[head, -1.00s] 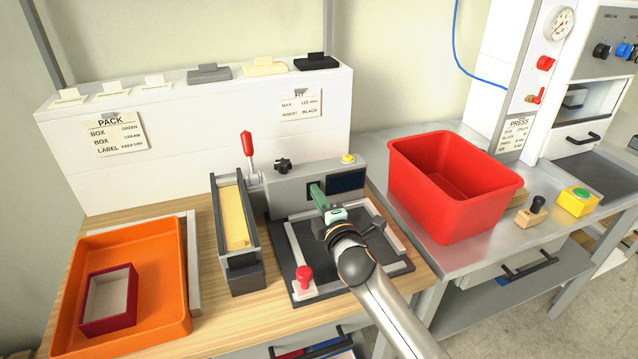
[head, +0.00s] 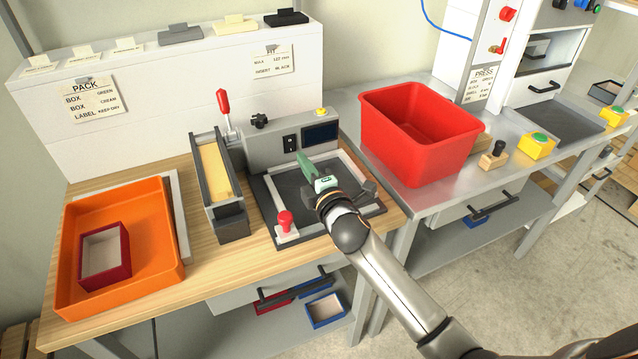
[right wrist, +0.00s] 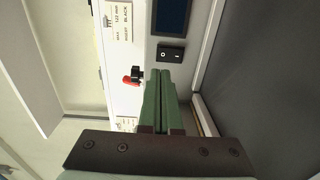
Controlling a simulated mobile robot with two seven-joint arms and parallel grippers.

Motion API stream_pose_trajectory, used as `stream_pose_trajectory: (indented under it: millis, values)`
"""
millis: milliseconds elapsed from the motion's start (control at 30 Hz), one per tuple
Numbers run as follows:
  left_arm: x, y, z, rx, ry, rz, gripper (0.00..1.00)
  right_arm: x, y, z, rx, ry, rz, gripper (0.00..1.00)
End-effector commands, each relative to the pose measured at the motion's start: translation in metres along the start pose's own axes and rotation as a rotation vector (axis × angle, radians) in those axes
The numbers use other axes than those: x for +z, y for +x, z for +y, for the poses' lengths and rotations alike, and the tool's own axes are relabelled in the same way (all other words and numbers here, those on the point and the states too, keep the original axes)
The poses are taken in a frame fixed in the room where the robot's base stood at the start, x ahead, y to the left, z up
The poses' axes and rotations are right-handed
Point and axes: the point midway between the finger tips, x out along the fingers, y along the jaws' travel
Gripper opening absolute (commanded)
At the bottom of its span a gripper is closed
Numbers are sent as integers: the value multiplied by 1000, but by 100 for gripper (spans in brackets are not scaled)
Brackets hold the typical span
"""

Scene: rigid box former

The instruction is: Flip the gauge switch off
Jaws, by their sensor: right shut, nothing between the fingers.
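The gauge switch (head: 290,143) is a small black rocker on the grey gauge housing (head: 262,150), just left of a dark display (head: 320,133). It also shows in the right wrist view (right wrist: 171,54), with white marks; I cannot tell which side is pressed in. The display shows there too (right wrist: 171,17) and looks unlit. My right gripper (head: 303,158) has green fingers, shut and empty. Its tips are in front of the panel, a little below and right of the switch in the head view, apparently apart from it. The fingers also show in the right wrist view (right wrist: 158,74). My left gripper is out of view.
A red-handled lever (head: 223,102) and a cream-filled magazine (head: 214,175) stand left of the housing. A red-knobbed stamp (head: 286,224) sits on the gauge's front edge. A red bin (head: 415,150) is at right, an orange tray (head: 160,255) at left.

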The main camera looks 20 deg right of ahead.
Motion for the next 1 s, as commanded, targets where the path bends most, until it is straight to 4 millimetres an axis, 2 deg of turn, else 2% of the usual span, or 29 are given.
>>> stream_pose_trajectory:
  millis: [33, 200, 400, 600, 1000]
  values:
    - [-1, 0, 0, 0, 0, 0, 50, 0, -11, -1, -2, -2, 0, 0]
    - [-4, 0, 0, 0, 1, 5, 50, 0, -42, 1, -2, -1, 0, 0]
    - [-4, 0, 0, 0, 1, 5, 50, 0, -65, 2, -2, -1, -1, 0]
    - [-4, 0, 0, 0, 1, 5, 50, 0, -72, 3, -1, 0, -1, 0]
    - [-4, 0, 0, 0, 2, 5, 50, 0, -72, 3, -1, -1, -1, 0]
